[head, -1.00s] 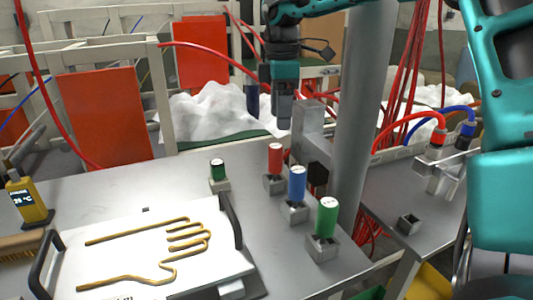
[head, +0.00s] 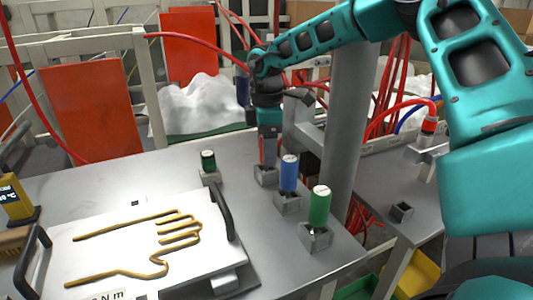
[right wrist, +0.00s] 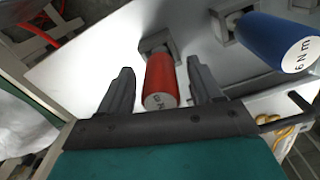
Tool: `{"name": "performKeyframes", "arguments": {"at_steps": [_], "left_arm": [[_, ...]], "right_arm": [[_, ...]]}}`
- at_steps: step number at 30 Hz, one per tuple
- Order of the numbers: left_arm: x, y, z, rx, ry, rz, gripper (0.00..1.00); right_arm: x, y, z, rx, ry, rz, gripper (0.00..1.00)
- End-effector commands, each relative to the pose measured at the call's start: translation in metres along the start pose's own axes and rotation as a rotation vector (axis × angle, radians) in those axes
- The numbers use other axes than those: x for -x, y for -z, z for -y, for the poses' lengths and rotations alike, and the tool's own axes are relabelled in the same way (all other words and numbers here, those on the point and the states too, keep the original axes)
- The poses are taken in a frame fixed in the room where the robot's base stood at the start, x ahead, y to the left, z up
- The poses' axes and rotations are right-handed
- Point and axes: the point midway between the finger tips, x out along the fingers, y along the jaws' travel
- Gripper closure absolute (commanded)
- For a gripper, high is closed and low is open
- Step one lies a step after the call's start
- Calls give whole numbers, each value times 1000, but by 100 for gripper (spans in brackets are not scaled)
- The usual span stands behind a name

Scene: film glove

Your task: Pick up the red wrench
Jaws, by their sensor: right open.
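The red wrench (head: 269,155) shows as an upright red cylinder with a pale end, standing in a small grey holder (head: 265,177) on the grey table. In the right wrist view the red wrench (right wrist: 161,82) lies between the two dark fingers, with a gap visible on each side. My right gripper (right wrist: 160,74) is open around it and not closed on it. In the head view my right gripper (head: 268,140) comes down over the red wrench and hides part of it. My left gripper is not in view.
A blue wrench (head: 289,173) and a green wrench (head: 320,206) stand in holders close by to the right. A small dark green cylinder (head: 208,160) stands to the left. A white board (head: 110,238) with black handles and a gold hand outline lies in front. A grey post (head: 350,130) rises behind.

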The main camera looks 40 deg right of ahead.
Motion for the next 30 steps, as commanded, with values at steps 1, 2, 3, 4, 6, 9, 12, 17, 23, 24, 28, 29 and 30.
{"name": "performKeyframes", "arguments": {"at_steps": [1, 2, 3, 4, 6, 9, 12, 17, 23, 24, 28, 29, 30], "left_arm": [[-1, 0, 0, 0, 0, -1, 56], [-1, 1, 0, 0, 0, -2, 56], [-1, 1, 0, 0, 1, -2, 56], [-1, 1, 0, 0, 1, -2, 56], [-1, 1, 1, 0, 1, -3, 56], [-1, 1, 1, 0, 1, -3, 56], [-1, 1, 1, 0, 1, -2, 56], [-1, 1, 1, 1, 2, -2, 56], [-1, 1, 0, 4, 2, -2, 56], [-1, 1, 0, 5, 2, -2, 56], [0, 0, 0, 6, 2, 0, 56], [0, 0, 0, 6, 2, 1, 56], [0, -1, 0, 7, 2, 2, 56]], "right_arm": [[-6, 0, 1, 0, 3, 0, 35], [-8, 0, 1, -1, 2, -1, 35], [-10, 0, 0, -1, 0, -1, 35], [-11, 0, 0, -1, -1, -2, 35], [-11, 0, 0, -1, -2, -2, 35], [-11, 0, 0, -1, -2, -2, 35], [-11, 0, 0, -1, -1, -1, 41], [-11, 0, 0, -1, -1, -1, 56], [-11, 0, 0, -1, -1, -1, 76], [-11, 0, 0, -1, -1, -1, 79], [-11, 0, 0, 0, -1, -1, 92], [-11, 0, 0, 0, -1, -1, 95], [-11, 0, 0, 0, -1, -1, 98]]}}
